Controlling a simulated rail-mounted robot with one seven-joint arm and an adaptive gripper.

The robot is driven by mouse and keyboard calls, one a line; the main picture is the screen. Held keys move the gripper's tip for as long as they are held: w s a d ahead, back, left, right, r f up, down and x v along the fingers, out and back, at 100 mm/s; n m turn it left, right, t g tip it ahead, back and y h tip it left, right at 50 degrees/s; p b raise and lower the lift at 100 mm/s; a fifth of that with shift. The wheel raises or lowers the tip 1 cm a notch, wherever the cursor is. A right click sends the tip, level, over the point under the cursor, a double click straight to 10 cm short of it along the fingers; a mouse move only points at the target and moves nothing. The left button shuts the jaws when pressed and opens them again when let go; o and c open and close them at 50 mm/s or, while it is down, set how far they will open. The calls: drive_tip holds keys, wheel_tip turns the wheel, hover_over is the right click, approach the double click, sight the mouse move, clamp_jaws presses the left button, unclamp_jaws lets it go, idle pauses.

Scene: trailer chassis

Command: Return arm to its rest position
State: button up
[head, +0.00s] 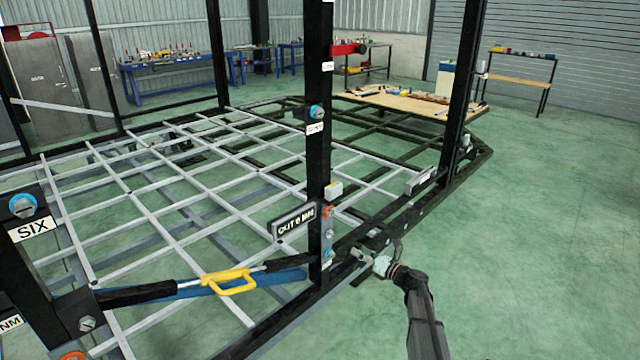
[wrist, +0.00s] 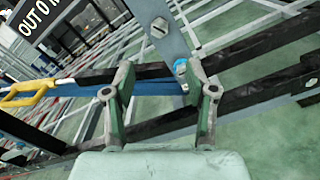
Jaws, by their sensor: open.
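My gripper (head: 362,255) is at the end of my dark arm, low at the right side of the chassis, close to the foot of the middle black post (head: 318,170). In the wrist view my gripper (wrist: 160,72) has its two green-grey fingers apart, with nothing held between them. A blue-collared bolt (wrist: 182,70) on a grey plate shows beyond the fingers, near the right one. Whether a finger touches the post or rail cannot be told.
The black side rail (head: 400,222) runs close by my gripper. A yellow handle (head: 228,281) on a bar and an "OUT 0 MM" sign (head: 294,222) are left of the post. A tool board (head: 405,101) lies at the back. Green floor (head: 560,240) is clear at right.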

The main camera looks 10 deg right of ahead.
drive_tip(key=s+a+f+n+g+h, duration=0.1)
drive_tip(key=s+a+f+n+g, duration=0.25)
drive_tip(key=s+f+n, duration=0.45)
drive_tip(key=s+a+f+n+g+h, duration=0.15)
drive_tip(key=s+f+n+g, duration=0.25)
drive_tip(key=s+f+n, duration=0.45)
drive_tip(key=s+a+f+n+g+h, duration=0.1)
drive_tip(key=s+a+f+n+g, duration=0.4)
drive_tip(key=s, duration=0.5)
drive_tip(key=s+f+n+g+h, duration=0.2)
drive_tip(key=s+f+n, duration=0.1)
drive_tip(key=s, duration=1)
drive_tip(key=s+d+f+n+g+h, duration=0.1)
drive_tip(key=s+f+n+g+h, duration=0.2)
drive_tip(key=s, duration=1)
drive_tip(key=s+f+n+g+h, duration=0.3)
drive_tip(key=s+n, duration=0.3)
drive_tip(key=s, duration=0.8)
drive_tip(key=shift+d+f, duration=0.2)
drive_tip(key=shift+f, duration=0.45)
